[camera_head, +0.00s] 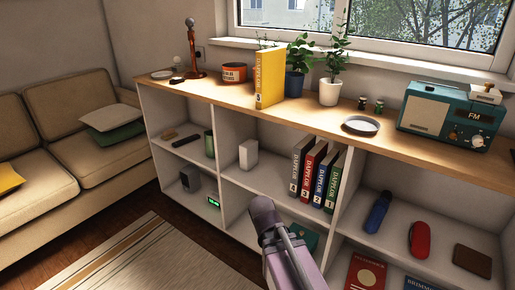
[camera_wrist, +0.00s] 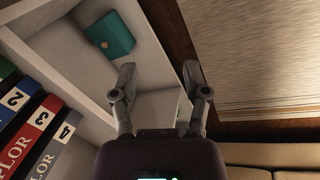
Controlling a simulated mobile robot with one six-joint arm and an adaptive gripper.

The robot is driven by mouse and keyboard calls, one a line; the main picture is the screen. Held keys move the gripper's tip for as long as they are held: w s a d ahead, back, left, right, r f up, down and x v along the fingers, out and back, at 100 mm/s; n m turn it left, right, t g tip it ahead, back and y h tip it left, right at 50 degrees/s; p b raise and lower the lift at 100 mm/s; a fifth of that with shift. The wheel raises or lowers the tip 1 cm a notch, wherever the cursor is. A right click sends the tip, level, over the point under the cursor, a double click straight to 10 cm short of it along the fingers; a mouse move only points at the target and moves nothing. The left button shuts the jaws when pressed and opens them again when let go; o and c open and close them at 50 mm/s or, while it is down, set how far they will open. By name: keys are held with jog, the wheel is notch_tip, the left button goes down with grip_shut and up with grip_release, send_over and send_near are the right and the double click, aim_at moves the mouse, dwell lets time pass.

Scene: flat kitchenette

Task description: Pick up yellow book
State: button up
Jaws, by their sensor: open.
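The yellow book (camera_head: 269,79), with "DAPLOR" and a 5 on its spine, stands upright on the wooden top of the shelf unit, near the window and left of the potted plants. It does not show in the wrist view. My gripper (camera_wrist: 158,76) is open in the wrist view, its two fingers apart with nothing between them. It faces the lower shelves and the floor, away from the yellow book. In the head view my arm rises from the bottom in front of the shelves; I cannot make out the fingers there.
An orange pot (camera_head: 234,72) and a dark blue plant pot (camera_head: 295,84) flank the book. A grey dish (camera_head: 361,126) and a teal radio (camera_head: 449,118) stand farther right. The counter just before the book looks clear.

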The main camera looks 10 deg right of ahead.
jog(key=s+m, duration=0.1)
jog(key=s+d+r+m+g+y+p, duration=0.1)
jog(key=d+m+y, duration=0.1)
jog(key=m, duration=0.1)
jog(key=shift+s+d+r, duration=0.25)
jog(key=shift+s, duration=0.15)
jog(key=shift+s, duration=0.1)
jog(key=shift+c, duration=0.2)
